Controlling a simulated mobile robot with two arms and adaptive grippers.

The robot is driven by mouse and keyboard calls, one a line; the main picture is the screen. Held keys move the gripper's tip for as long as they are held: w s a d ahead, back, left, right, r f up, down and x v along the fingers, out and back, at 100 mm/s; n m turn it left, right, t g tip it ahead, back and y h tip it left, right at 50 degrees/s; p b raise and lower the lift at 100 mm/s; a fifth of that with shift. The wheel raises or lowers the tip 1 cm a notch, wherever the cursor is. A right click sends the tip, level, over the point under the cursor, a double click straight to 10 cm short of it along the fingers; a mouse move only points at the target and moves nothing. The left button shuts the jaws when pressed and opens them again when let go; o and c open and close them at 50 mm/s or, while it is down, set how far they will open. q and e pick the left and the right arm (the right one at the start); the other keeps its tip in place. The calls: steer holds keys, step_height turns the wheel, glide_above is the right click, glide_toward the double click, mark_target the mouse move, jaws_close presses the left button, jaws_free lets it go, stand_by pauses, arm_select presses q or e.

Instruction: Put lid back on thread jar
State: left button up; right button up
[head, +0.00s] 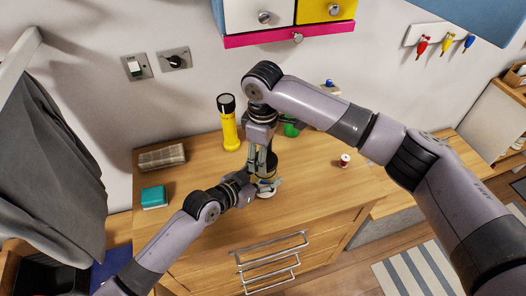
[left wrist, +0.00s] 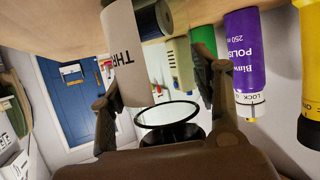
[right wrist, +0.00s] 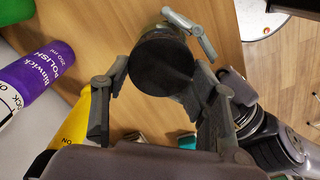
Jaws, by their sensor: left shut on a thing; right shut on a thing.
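The thread jar, with a white label reading "THR", fills the upper left of the left wrist view (left wrist: 122,55). Its base shows low on the dresser top in the head view (head: 266,193). My left gripper (head: 265,184) is shut on the jar from the left. The black round lid (right wrist: 160,65) shows face-on in the right wrist view. My right gripper (right wrist: 158,100) is shut on the lid from above. A bit of the jar shows behind the lid's edge; I cannot tell whether the lid touches the rim.
A yellow flashlight (head: 229,122) stands behind the grippers, and a green item (head: 291,127) stands behind them too. A purple polish bottle (left wrist: 243,50) is nearby. A teal block (head: 154,197) and a grey box (head: 162,157) lie left. A small spool (head: 345,160) stands right, with bare wood around it.

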steer(key=shift+f, duration=0.4)
steer(key=shift+f, duration=0.55)
